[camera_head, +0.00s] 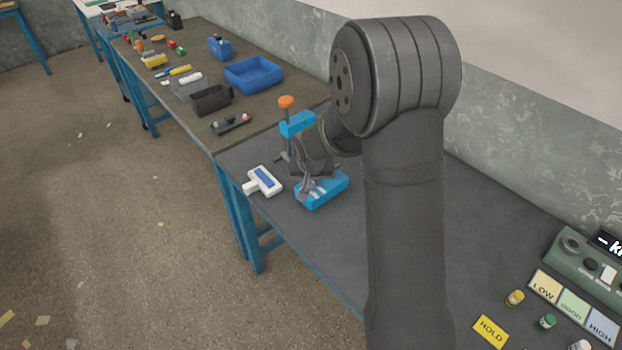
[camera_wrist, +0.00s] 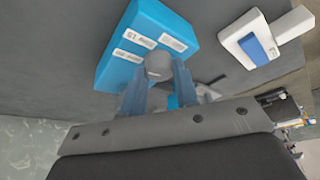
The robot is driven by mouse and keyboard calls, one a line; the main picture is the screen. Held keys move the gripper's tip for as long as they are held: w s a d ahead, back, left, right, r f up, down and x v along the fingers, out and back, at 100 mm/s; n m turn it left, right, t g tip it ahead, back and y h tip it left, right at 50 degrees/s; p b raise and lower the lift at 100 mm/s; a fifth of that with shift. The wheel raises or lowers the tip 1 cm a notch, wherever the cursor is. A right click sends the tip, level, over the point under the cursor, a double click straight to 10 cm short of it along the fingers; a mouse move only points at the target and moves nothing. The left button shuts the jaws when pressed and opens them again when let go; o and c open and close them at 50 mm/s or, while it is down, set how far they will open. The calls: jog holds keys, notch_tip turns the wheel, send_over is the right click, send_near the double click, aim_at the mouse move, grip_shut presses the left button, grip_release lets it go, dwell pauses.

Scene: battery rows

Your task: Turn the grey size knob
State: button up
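The grey size knob (camera_wrist: 158,65) is a short round knob on the blue base (camera_wrist: 140,32) of a tool, beside white labels with markings. In the wrist view my gripper (camera_wrist: 159,72) has one finger on each side of the knob, with no clear gap to either finger. In the head view the blue tool base (camera_head: 325,194) stands on the dark bench, with an upper blue block (camera_head: 297,124) and an orange knob (camera_head: 286,102) above it. My gripper (camera_head: 315,181) is low at the base. The grey knob is hard to make out there.
A white device with a blue panel (camera_head: 264,180) lies just left of the tool. A blue bin (camera_head: 254,75), a black bin (camera_head: 211,99) and small parts lie on the far bench. Label cards and small jars are at the lower right. The bench between is clear.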

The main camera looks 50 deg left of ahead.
jog(key=shift+w+d+n+g+y, duration=0.15)
jog(key=shift+n+g, duration=0.25)
jog(key=shift+n, duration=0.75)
jog(key=shift+s+a+n+g+y, duration=0.15)
jog(key=shift+n+g, duration=0.25)
jog(key=shift+n, duration=0.75)
jog(key=shift+w+d, duration=0.1)
jog(key=o, duration=1)
jog(key=shift+r, duration=0.1)
jog(key=v, duration=1.7)
jog(key=shift+d, duration=0.15)
